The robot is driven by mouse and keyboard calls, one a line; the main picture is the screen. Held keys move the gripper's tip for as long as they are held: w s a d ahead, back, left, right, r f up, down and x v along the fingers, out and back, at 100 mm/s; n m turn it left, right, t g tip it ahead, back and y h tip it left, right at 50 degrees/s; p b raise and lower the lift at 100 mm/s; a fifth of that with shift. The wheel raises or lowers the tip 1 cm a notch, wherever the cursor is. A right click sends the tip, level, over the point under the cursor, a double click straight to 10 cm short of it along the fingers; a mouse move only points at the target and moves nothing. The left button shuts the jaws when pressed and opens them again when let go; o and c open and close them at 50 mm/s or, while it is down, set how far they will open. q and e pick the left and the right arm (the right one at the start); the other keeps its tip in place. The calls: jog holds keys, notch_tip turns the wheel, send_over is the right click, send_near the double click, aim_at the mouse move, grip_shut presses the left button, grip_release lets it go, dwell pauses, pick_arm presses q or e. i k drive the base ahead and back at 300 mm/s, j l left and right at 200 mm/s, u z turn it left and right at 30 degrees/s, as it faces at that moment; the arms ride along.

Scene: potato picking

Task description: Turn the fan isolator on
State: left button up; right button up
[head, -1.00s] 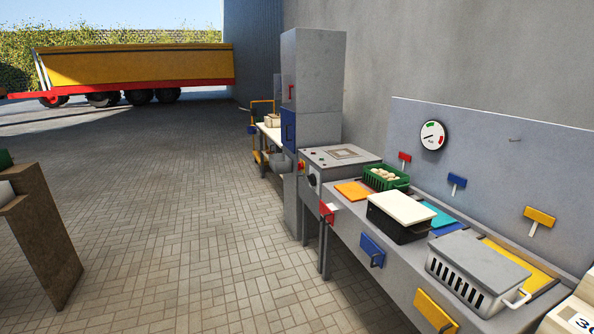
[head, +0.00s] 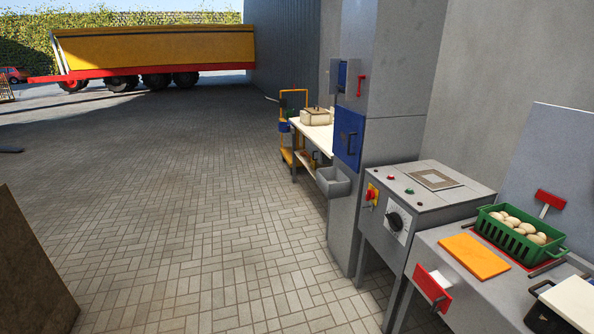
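No label reading fan isolator is legible. A small red lever (head: 361,85) is on the front of the tall grey cabinet (head: 405,60), next to a grey and blue box (head: 343,76). Lower down, a red rotary knob on a yellow plate (head: 371,194) is on the left side of a grey control unit (head: 430,190), beside a black dial on a white plate (head: 395,221). I cannot tell which one is the fan isolator, nor their on or off state. Neither gripper is in view.
A bench at right holds a green crate (head: 520,234) of potatoes and an orange board (head: 473,255). A red drawer front (head: 433,288) sticks out. A grey bin (head: 333,182) and a white-topped table (head: 315,134) stand beyond the cabinet. The paved floor (head: 190,230) at left is open.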

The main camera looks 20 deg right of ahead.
aim_at(370, 194)
jog(key=i+j+z, duration=0.1)
jog(key=i+z, duration=0.15)
jog(key=i, duration=0.3)
jog(key=i+j+z, duration=0.25)
jog(key=i, duration=0.3)
jog(key=i+j+z, duration=0.25)
jog(key=i, duration=0.3)
jog(key=i+j+z, duration=0.25)
jog(key=i, duration=0.25)
jog(key=j, duration=0.1)
